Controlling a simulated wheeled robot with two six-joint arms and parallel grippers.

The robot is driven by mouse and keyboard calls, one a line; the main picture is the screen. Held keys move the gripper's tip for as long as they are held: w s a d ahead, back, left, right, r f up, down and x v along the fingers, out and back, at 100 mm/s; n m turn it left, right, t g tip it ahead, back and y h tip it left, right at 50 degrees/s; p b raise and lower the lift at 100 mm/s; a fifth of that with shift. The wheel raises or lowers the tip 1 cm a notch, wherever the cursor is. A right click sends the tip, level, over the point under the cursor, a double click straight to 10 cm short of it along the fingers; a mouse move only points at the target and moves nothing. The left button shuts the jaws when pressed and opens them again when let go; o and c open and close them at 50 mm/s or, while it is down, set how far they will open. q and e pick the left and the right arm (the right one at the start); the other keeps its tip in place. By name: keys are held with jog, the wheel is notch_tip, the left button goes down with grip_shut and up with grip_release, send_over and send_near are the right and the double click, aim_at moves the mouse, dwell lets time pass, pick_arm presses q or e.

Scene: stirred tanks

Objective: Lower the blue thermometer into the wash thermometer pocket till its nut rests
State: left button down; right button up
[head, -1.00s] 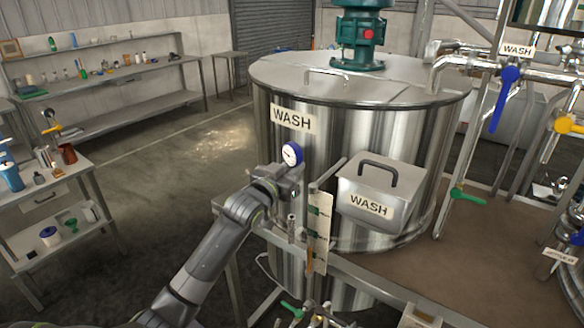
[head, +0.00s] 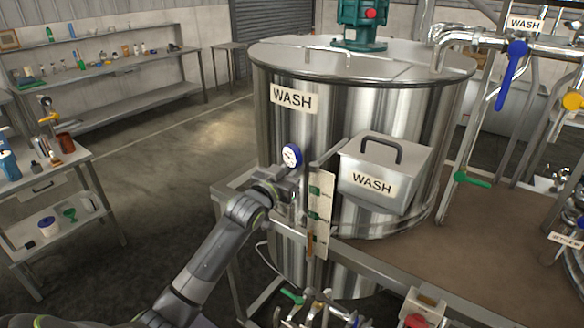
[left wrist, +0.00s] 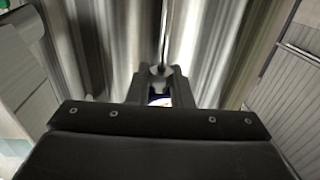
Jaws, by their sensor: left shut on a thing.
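The blue thermometer (head: 292,156) has a round white dial with a blue rim. It is upright in front of the steel wash tank (head: 291,127). My left gripper (head: 287,183) is shut on it just below the dial. In the left wrist view a thin bright metal stem (left wrist: 164,38) runs out past the fingers, and a bit of the dial (left wrist: 160,101) shows between them. The wash thermometer pocket is not clearly seen; my gripper hides the space below the dial. I cannot tell whether the stem is in it. My right gripper is not in view.
A steel box marked WASH (head: 384,178) and a narrow upright plate with green marks (head: 318,225) stand just right of my gripper. A rail (head: 375,265) runs along the front. Valves (head: 320,305) lie below. A bench with bottles (head: 55,188) is far left.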

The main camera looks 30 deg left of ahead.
pick_arm(q)
jog(key=shift+f+b, duration=2.5)
jog(key=shift+f, duration=1.7)
jog(key=c, duration=1.2)
grip_release()
jog(key=shift+c, duration=0.2)
jog(key=shift+s+a+f, duration=0.1)
jog(key=shift+s, duration=0.45)
jog(key=s+b, duration=0.3)
jog(key=s, duration=1.3)
jog(key=shift+s+a, duration=0.2)
jog(key=shift+a, duration=0.2)
